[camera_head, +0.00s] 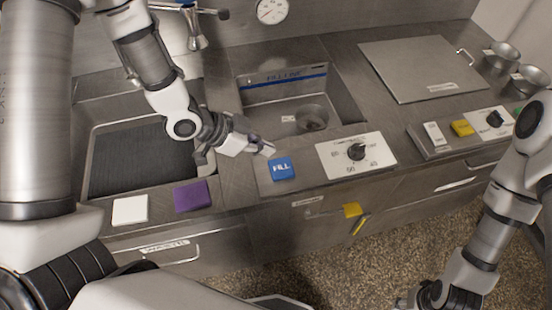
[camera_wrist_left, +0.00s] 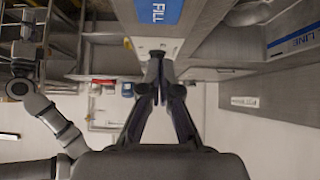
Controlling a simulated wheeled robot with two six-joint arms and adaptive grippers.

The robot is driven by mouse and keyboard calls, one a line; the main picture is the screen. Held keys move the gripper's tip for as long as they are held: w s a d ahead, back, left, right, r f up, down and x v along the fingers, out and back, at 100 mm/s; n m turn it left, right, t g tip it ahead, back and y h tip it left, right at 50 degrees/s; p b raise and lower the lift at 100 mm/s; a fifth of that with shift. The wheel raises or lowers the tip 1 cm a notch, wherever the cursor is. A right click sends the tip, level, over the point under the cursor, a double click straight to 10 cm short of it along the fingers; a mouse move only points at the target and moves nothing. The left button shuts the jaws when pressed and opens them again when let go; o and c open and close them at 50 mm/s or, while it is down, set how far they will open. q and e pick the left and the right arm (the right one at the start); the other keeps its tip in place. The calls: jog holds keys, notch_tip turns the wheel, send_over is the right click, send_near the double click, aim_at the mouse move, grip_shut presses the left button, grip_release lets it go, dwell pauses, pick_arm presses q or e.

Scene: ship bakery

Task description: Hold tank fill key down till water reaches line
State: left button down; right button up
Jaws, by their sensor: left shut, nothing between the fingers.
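The blue FILL key (camera_head: 281,169) sits on the steel counter in front of a sunken tank (camera_head: 262,93). It also shows at the top of the left wrist view (camera_wrist_left: 160,10). The tank's back wall carries a blue FILL LINE band (camera_head: 284,77); I cannot make out a water surface below it. My left gripper (camera_head: 268,149) is shut and empty, its tips just behind and left of the key. I see no clear contact with the key. My right gripper (camera_head: 424,297) is low at the bottom edge, partly cut off, over the floor.
A dial panel (camera_head: 337,165) lies right of the key. A purple block (camera_head: 192,195) and a white block (camera_head: 130,209) lie left, before a dark basin (camera_head: 140,160). A yellow key (camera_head: 462,128) and another dial stand right. A steel lid (camera_head: 420,70) lies behind.

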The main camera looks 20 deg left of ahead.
aim_at(286, 166)
pick_arm(q)
jog(key=x, duration=0.4)
jog(key=shift+s+d+r+p, duration=0.1)
jog(key=shift+p, duration=0.25)
notch_tip(286, 166, down, 4)
jog(key=shift+r+p, duration=0.2)
jog(key=shift+p, duration=0.3)
jog(key=shift+f, duration=0.25)
